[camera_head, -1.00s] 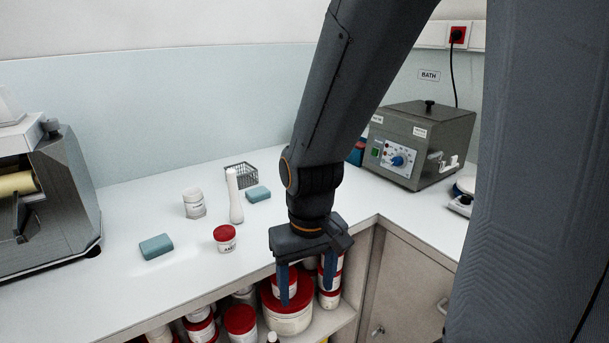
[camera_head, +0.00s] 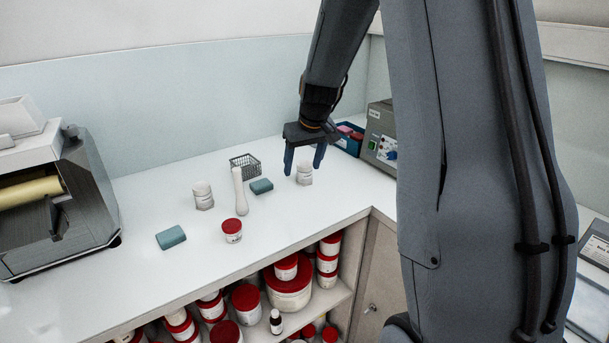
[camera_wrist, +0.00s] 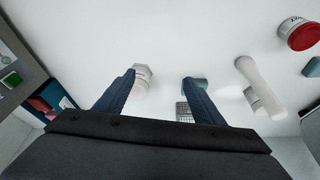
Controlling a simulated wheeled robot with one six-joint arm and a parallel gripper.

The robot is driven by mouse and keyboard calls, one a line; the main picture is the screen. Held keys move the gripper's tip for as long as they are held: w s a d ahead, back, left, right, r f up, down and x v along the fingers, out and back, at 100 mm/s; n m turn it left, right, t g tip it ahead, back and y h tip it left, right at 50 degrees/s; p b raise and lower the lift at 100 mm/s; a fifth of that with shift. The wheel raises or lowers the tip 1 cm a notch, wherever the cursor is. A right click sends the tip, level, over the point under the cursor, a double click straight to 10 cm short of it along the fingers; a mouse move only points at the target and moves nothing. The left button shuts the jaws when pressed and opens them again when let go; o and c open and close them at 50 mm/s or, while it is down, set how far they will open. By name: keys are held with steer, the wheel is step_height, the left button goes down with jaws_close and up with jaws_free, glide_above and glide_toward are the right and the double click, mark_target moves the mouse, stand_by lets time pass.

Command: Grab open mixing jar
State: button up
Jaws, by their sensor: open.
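Two white jars without red lids stand upright on the counter. One jar (camera_head: 304,176) appears between my fingers in the head view, and it also shows in the wrist view (camera_wrist: 142,81) beside the left fingertip, partly overlapped by it. The other jar (camera_head: 203,196) stands farther left, and in the wrist view it is partly hidden behind the pestle. I cannot tell which is the mixing jar, nor see inside either. My gripper (camera_head: 304,168) points down, open and empty; it also shows in the wrist view (camera_wrist: 159,77). I see no contact with the near jar.
A white pestle (camera_head: 240,192), a wire basket (camera_head: 245,167), two teal blocks (camera_head: 171,237) (camera_head: 262,187) and a red-lidded jar (camera_head: 232,231) stand to the left. A blue bin (camera_head: 349,139) and grey bath (camera_head: 380,140) are to the right. Red-lidded tubs fill the shelf below.

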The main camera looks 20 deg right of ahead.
glide_above(305, 169)
steer(key=d, duration=0.1)
steer(key=shift+s+d+f, duration=0.1)
steer(key=shift+f, duration=0.35)
steer(key=shift+t, duration=0.3)
steer(key=shift+p+x, duration=1.75)
steer(key=shift+x, duration=1.85)
steer(key=shift+s, duration=0.1)
steer(key=shift+c, duration=0.5)
steer(key=c, duration=1)
